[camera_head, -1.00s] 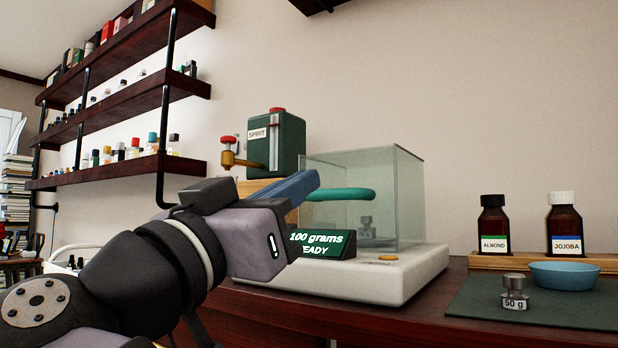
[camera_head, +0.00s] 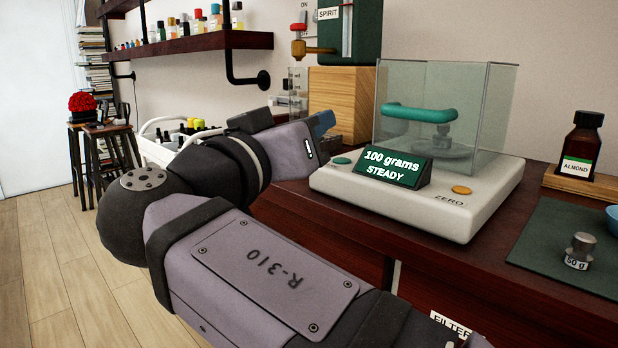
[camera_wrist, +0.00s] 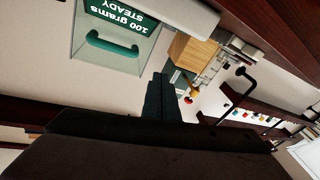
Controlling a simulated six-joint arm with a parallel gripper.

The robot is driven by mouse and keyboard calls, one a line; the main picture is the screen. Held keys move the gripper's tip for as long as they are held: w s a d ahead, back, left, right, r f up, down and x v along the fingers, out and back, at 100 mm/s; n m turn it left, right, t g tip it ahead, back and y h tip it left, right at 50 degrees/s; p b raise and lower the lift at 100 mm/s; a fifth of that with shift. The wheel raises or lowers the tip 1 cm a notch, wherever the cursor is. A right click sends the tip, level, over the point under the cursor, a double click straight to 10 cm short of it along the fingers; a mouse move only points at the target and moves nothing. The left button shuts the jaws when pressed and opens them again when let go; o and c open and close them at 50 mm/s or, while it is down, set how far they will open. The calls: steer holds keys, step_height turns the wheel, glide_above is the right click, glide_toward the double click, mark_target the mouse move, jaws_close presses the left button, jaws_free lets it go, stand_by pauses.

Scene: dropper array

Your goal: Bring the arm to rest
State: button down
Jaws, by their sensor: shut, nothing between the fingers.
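My gripper (camera_head: 322,123) shows in the head view as blue fingers partly hidden behind my wrist, left of the scale. In the wrist view my gripper's dark fingers (camera_wrist: 160,92) are together with nothing between them. The white scale (camera_head: 455,222) has a glass draft shield with a teal handle (camera_head: 420,114) and a weight (camera_head: 446,148) inside. Its green display (camera_head: 392,168) reads "100 grams STEADY". The fingers look apart from the scale.
A 50 g weight (camera_head: 580,250) stands on a dark green mat (camera_head: 540,250) at the right. An almond bottle (camera_head: 579,145) is behind it. A green spirit tank (camera_head: 362,35) stands on a wooden block (camera_head: 345,98). A white caddy (camera_head: 160,150) with bottles is behind my wrist.

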steer(key=s+d+f+n+g+y+p, duration=0.1)
steer(key=s+f+n+g+y+p, duration=0.55)
steer(key=p, duration=2.35)
steer(key=s+d+m+g+y+p, duration=0.1)
steer(key=s+d+g+p, duration=0.2)
steer(key=d+p, duration=0.1)
steer(key=s+d+f+m+g+y+p, duration=0.1)
steer(key=s+d+g+p, duration=0.2)
steer(key=p, duration=0.4)
steer(key=s+d+m+g+y+p, duration=0.1)
steer(key=s+d+m+g+p, duration=0.1)
steer(key=s+d+g+p, duration=0.2)
steer(key=shift+s+d+f+p, duration=0.1)
steer(key=shift+d+f+p, duration=0.1)
steer(key=shift+d+p, duration=0.3)
steer(key=shift+d+f+p, duration=0.2)
steer(key=shift+d+p, duration=0.2)
steer(key=shift+p, duration=0.15)
